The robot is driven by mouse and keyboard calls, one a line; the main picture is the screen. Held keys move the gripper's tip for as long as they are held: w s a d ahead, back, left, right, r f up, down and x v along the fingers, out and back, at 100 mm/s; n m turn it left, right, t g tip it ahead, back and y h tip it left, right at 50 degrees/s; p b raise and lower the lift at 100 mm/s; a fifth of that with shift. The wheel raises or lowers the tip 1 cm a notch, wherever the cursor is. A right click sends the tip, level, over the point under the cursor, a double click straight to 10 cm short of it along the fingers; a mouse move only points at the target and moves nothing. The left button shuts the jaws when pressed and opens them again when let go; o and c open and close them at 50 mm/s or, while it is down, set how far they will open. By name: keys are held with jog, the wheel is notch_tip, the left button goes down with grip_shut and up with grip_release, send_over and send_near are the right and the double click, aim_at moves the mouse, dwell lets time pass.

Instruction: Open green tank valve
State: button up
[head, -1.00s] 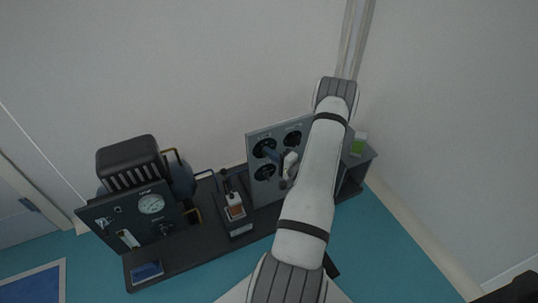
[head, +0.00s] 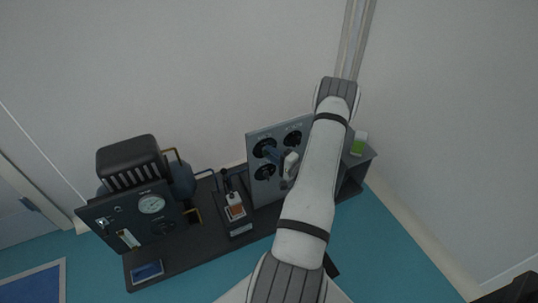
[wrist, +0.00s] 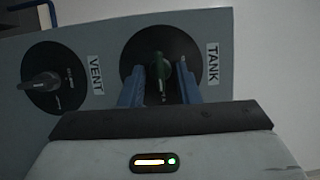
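The green tank valve handle (wrist: 161,67) sits on a round black dial beside a label reading TANK in the wrist view. The blue fingers of my gripper (wrist: 159,82) are apart, one on each side of the handle, with gaps visible between them and it. I cannot tell how deep the handle sits between them. In the head view my gripper (head: 272,154) is at the front of the grey valve panel (head: 258,196). There its fingers and my arm cover part of the panel, and the green handle cannot be made out.
A vent valve with a grey handle (wrist: 40,82) is left of the tank valve.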

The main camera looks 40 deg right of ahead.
jog(key=s+d+p, duration=0.1)
jog(key=s, duration=0.6)
jog(key=shift+s+p, duration=0.2)
jog(key=shift+p, duration=0.1)
jog(key=shift+d, duration=0.1)
